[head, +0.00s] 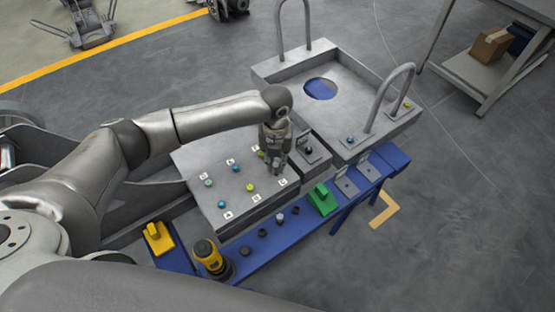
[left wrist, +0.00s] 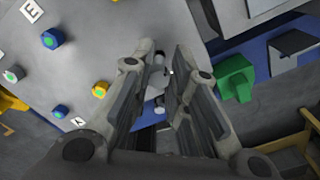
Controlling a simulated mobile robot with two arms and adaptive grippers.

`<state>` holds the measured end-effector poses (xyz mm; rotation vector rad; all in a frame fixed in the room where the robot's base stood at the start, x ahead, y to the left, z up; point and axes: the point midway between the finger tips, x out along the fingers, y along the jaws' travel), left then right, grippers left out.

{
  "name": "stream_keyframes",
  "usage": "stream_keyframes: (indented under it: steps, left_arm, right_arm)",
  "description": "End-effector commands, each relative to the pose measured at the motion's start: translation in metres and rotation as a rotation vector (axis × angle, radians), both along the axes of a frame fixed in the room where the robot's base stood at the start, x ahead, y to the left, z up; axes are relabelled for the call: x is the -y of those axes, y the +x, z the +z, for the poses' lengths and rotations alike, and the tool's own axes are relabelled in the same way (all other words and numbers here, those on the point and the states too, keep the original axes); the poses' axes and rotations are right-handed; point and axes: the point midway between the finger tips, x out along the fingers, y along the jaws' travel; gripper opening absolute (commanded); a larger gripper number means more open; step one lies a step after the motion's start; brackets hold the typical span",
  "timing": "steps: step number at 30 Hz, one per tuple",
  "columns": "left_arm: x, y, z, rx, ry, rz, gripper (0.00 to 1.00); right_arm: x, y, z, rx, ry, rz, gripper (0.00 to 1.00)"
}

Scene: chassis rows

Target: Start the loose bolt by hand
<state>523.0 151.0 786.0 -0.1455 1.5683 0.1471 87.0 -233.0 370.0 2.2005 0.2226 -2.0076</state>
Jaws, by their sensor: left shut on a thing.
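My left gripper (head: 275,168) is over the right part of the grey plate (head: 196,161), its fingers pointing down. In the left wrist view its fingers (left wrist: 162,62) are closed on a small pale grey bolt (left wrist: 159,78) that shows between them. In the head view the gripper hides this bolt. I cannot tell whether the bolt's end touches a hole. Several colour-marked bolts sit in the plate beside letter labels, among them a blue one (head: 221,204) and a yellow one (head: 250,187). My right gripper is not in view.
A blue bench (head: 305,222) runs along the plate's front, with a yellow-black driver (head: 209,257), several dark sockets, a green block (head: 322,199) and a yellow block (head: 158,238). A grey tray with looped handles (head: 358,133) stands behind, right. A cart (head: 492,68) stands farther right.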

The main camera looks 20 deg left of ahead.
Motion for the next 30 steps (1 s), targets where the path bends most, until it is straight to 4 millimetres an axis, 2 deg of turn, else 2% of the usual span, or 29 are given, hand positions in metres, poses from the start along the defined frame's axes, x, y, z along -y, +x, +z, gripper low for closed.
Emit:
stream_keyframes:
  steps: [14, 16, 21, 30]
  left_arm:
    - [-0.002, -0.001, 0.002, 0.003, 0.0, 0.575, 0.0]
    - [-0.002, -0.002, 0.011, 0.001, 0.001, 0.654, 0.0]
    - [-0.003, -0.003, 0.012, 0.0, 0.002, 0.841, 0.0]
    - [-0.003, -0.004, 0.009, 0.0, 0.002, 1.14, 0.0]
  right_arm:
    - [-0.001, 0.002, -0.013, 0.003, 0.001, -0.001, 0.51]
    - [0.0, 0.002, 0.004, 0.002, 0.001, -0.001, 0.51]
    - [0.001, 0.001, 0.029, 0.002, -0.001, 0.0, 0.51]
    - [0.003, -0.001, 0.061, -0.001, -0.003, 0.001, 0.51]
